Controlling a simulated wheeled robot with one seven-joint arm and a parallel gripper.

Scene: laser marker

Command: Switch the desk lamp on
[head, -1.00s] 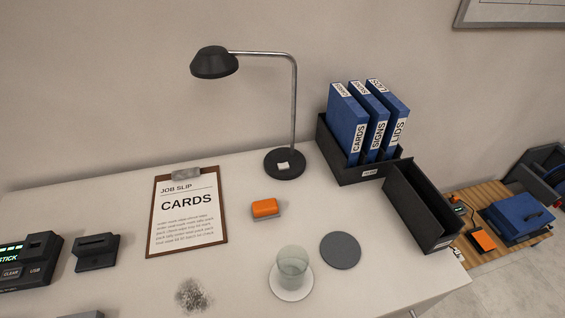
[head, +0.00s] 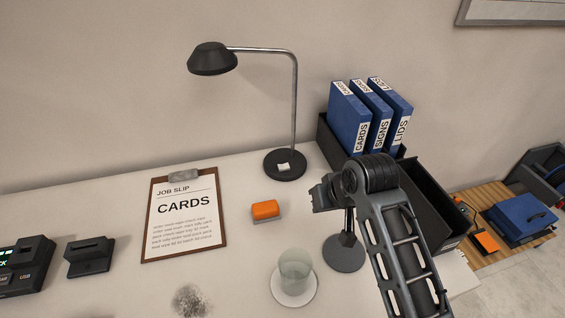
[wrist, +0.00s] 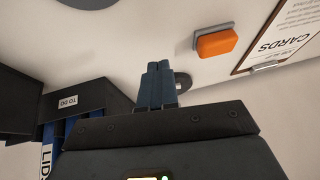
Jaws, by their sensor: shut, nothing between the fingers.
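The black desk lamp (head: 212,59) stands at the back of the desk in the head view, its head hanging to the left and showing no glow. A small pale switch (head: 283,167) sits on its round black base (head: 284,175). In the wrist view, a dark disc that looks like the lamp base (wrist: 184,80) is partly hidden behind the fingers. My gripper (head: 347,240) points down over the grey round mat, right and in front of the lamp base, apart from it. In the wrist view my gripper (wrist: 158,66) has its fingers together, empty.
An orange block (head: 265,209) lies between the lamp and a glass (head: 296,268) on a white coaster. Blue binders (head: 349,118) and a black tray (head: 436,197) stand right of the lamp. A clipboard (head: 184,242) lies at left. The desk before the lamp base is mostly clear.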

